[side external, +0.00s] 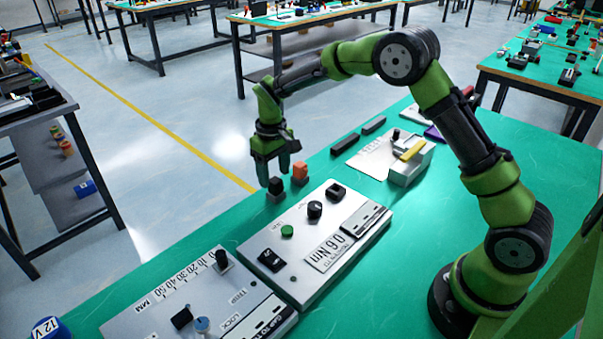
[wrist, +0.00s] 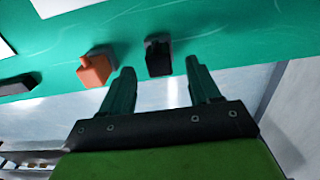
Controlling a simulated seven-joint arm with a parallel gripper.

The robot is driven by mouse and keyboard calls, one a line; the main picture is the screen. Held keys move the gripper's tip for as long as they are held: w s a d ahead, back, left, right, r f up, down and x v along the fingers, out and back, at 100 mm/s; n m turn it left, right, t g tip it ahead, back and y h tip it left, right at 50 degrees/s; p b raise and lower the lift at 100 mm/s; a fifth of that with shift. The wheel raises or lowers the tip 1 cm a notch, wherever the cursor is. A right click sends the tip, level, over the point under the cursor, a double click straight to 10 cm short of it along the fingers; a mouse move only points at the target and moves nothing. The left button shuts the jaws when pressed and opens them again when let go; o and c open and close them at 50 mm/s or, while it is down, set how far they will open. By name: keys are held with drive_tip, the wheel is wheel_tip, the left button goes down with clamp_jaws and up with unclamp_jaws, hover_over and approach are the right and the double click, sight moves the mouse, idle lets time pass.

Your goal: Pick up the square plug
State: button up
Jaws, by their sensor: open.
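Two small pieces stand near the far edge of the green table. One is a dark block (side external: 275,186); in the wrist view this dark block (wrist: 158,58) shows ahead of the gap between my fingers. The other is an orange piece (side external: 300,172); in the wrist view the orange piece (wrist: 94,70) is left of the left finger. I cannot tell for certain which is the square plug. My gripper (side external: 274,177) is open and points down just above the dark block. In the wrist view my gripper (wrist: 160,72) shows nothing held between its fingers.
A grey panel with knobs (side external: 268,236) lies in front of the pieces, with a second panel (side external: 145,311) to its left. Black bars (side external: 344,145) and a grey fixture with a yellow bar (side external: 407,170) lie to the right. The table edge is close behind the pieces.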

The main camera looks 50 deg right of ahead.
sight(275, 180)
wheel_tip(275, 180, down, 4)
drive_tip(key=shift+r, duration=0.15)
drive_tip(key=c, duration=1)
wheel_tip(275, 180, up, 9)
drive_tip(key=shift+d+r, duration=0.15)
drive_tip(key=shift+r, duration=0.05)
drive_tip(key=shift+c, duration=0.2)
drive_tip(key=s+d+r, duration=0.2)
drive_tip(key=s+d, duration=0.6)
drive_tip(key=s, duration=0.4)
drive_tip(key=shift+s+d+r, duration=0.15)
drive_tip(key=shift+s, duration=0.15)
